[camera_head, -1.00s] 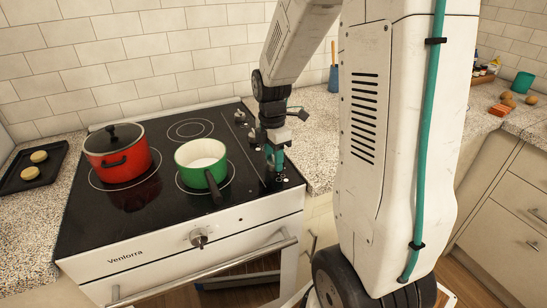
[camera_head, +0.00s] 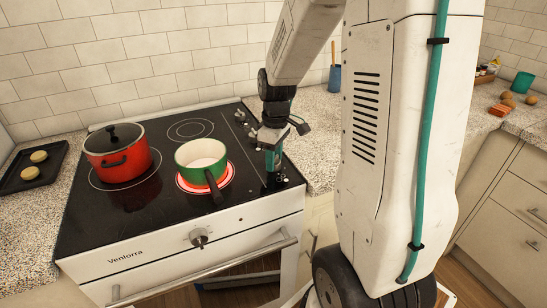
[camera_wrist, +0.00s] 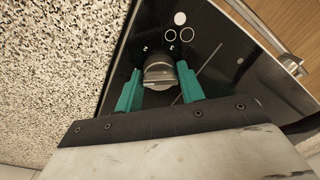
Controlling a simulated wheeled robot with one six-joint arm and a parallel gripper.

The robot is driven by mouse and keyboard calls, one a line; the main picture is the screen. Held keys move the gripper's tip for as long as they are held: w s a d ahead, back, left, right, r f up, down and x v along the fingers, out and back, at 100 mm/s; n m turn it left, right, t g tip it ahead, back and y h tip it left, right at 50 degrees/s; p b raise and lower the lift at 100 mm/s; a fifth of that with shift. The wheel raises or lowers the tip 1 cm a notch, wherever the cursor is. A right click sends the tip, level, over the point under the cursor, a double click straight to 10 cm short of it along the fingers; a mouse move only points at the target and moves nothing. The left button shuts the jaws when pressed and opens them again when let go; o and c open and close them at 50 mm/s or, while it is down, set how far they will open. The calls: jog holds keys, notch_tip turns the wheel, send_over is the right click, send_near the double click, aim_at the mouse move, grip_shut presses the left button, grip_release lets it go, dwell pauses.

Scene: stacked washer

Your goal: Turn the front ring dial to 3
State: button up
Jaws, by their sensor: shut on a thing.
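My gripper (camera_head: 273,175) points down at the front right corner of the black cooktop (camera_head: 137,205). In the wrist view its two teal fingers (camera_wrist: 160,86) are shut on a silver dial (camera_wrist: 159,74), one on each side. Small marks and two ring symbols (camera_wrist: 178,34) are printed beside the dial; I cannot read its setting. In the head view the gripper mostly hides this dial. The front right ring (camera_head: 231,181) glows red under a green pot (camera_head: 202,165) with a dark handle.
A red lidded pot (camera_head: 118,152) stands on the left ring. More dials (camera_head: 240,117) line the cooktop's right edge behind my gripper. Speckled counter (camera_head: 318,125) lies to the right.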

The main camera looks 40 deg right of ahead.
jog(key=m, duration=0.5)
jog(key=shift+w+d+m, duration=0.1)
jog(key=shift+m, duration=0.2)
jog(key=m+t, duration=0.1)
jog(key=m, duration=0.5)
jog(key=shift+r, duration=0.1)
jog(key=m, duration=0.6)
jog(key=shift+m+h, duration=0.3)
jog(key=m, duration=0.5)
jog(key=shift+m, duration=0.4)
jog(key=shift+a, duration=0.2)
jog(key=o, duration=0.9)
jog(key=shift+o, duration=0.2)
jog(key=r, duration=0.7)
jog(key=shift+s+r, duration=0.3)
jog(key=shift+s, duration=0.1)
